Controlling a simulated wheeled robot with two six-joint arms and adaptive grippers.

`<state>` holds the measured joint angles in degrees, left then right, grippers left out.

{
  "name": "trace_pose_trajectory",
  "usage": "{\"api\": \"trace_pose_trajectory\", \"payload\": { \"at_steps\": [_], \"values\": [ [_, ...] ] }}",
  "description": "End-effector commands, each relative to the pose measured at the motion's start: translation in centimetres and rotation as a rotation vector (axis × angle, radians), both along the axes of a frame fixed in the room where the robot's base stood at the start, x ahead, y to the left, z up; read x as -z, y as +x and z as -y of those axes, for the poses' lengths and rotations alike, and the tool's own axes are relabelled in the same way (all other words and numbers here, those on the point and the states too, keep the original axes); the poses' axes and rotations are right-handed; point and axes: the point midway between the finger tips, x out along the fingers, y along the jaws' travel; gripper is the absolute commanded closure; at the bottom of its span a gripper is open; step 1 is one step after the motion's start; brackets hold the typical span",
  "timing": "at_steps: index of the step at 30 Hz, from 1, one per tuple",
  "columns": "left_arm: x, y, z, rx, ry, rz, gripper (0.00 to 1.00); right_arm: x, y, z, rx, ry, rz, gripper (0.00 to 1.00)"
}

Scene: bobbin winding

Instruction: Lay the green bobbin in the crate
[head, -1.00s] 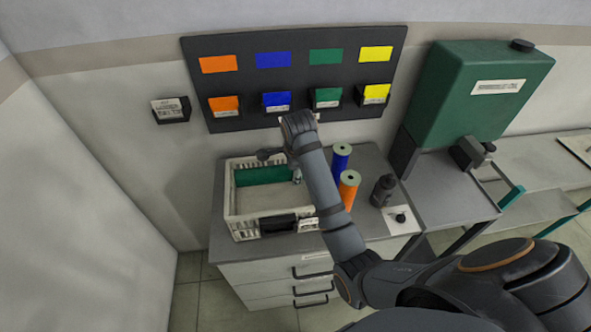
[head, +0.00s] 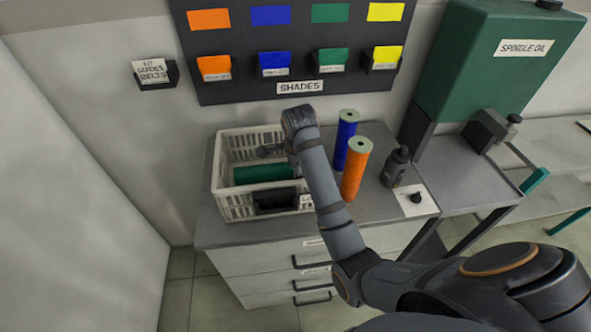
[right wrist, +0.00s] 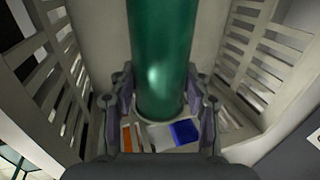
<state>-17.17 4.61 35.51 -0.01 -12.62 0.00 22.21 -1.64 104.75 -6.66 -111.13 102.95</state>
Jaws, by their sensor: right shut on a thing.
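The green bobbin (head: 262,174) lies on its side inside the white slatted crate (head: 222,190). My right gripper (head: 272,152) reaches in over the crate and is shut on the bobbin. In the right wrist view, the green bobbin (right wrist: 160,55) sits between the two fingers of my right gripper (right wrist: 159,85), with crate walls (right wrist: 58,60) on both sides. The crate's front wall hides the bobbin's underside, so I cannot tell whether it touches the floor. My left gripper is not in view.
A blue bobbin (head: 346,135) and an orange bobbin (head: 355,172) stand upright right of the crate. A dark bottle (head: 395,167) stands farther right. A black shades board (head: 290,50) is on the wall behind. A card with orange and blue patches (right wrist: 160,133) shows beyond the bobbin.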

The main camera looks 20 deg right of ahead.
Motion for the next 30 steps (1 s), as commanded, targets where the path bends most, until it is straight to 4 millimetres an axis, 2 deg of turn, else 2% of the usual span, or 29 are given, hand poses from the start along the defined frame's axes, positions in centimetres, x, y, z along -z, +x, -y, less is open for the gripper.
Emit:
{"api": "trace_pose_trajectory", "payload": {
  "at_steps": [1, 4, 12, 13, 18, 30],
  "values": [
    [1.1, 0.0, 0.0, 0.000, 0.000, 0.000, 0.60, 1.0, 0.0, 0.0, 0.000, 0.000, 0.002, 1.00],
    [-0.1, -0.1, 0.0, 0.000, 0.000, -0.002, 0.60, 0.8, 0.0, 0.0, 0.000, 0.000, -0.001, 1.00],
    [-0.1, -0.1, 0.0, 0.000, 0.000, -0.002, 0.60, 1.3, 0.0, 0.0, 0.000, 0.001, 0.001, 1.00],
    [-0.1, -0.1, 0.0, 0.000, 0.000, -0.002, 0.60, 1.3, 0.0, 0.0, 0.000, 0.001, 0.001, 0.51],
    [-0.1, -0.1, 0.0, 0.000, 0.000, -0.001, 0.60, 1.4, 0.0, 0.0, 0.000, 0.001, 0.001, 0.27],
    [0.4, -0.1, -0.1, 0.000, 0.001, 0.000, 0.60, 1.1, 0.0, 0.0, 0.000, -0.001, 0.002, 0.25]
  ]
}}
